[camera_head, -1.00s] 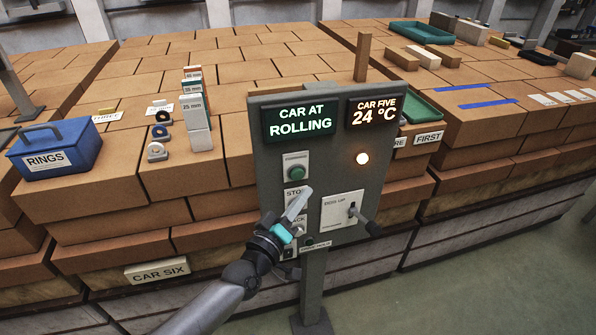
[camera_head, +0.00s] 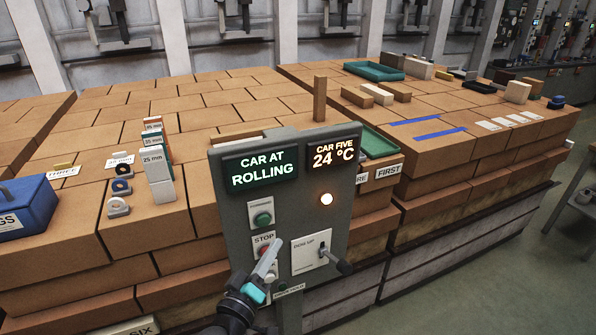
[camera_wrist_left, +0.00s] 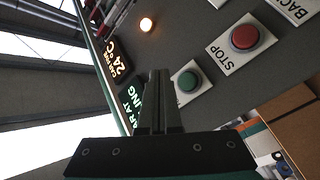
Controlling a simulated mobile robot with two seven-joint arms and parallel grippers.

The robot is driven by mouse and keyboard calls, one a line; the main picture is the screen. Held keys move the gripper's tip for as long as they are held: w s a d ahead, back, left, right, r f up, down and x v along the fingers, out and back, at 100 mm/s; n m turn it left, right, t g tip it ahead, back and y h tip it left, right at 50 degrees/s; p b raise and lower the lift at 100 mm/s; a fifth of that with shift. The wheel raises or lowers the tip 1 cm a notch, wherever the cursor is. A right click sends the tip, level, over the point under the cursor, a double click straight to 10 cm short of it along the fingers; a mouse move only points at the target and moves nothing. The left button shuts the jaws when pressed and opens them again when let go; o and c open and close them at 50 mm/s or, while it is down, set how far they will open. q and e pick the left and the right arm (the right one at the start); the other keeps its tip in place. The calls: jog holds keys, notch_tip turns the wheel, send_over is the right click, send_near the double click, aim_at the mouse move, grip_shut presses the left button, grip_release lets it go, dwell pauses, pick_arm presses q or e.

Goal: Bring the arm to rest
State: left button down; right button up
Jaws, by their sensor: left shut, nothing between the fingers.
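My left gripper (camera_head: 268,262) is in front of the lower part of the grey control panel (camera_head: 225,180), over its button area. Its fingers are shut with nothing between them. In the left wrist view the shut fingers (camera_wrist_left: 158,100) point at the panel face, near the green button (camera_wrist_left: 188,81). The red STOP button (camera_wrist_left: 244,38) shows beside it. The panel displays read "CAR AT ROLLING" (camera_head: 262,174) and "CAR FIVE 24 °C" (camera_head: 333,152). A round lamp (camera_head: 327,199) is lit. A lever (camera_head: 336,262) sits at the lower right. My right gripper is not in view.
Stacked bricks (camera_head: 215,108) fill the space behind the panel. A blue box (camera_head: 22,208) is at the left edge, with small rings (camera_head: 118,207) and a block stack (camera_head: 157,165) nearby. A green tray (camera_head: 373,71) is at the back.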

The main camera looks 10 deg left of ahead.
pick_arm(q)
jog(key=s+a+f+m+g+y+b, duration=0.1)
jog(key=s+f+m+g+b, duration=0.3)
jog(key=f, duration=0.9)
jog(key=s+a+f+g+b, duration=0.15)
jog(key=s+f, duration=0.45)
jog(key=f, duration=0.7)
jog(key=s+f+m+g+y+b, duration=0.1)
jog(key=s+f+g+b, duration=0.4)
jog(key=f, duration=0.8)
jog(key=s+f+m+g+b, duration=0.1)
jog(key=s+f+g, duration=0.1)
jog(key=s+f, duration=0.4)
jog(key=s+a+f+m+g+y+b, duration=0.1)
jog(key=s+f, duration=0.6)
jog(key=s, duration=0.7)
jog(key=s+a+f+m+g+y+b, duration=0.1)
jog(key=s+f+m+g+b, duration=0.1)
jog(key=s+f, duration=0.5)
jog(key=s+g+b, duration=0.1)
jog(key=s+g, duration=0.1)
jog(key=shift+s+m, duration=0.4)
jog(key=shift+w, duration=0.1)
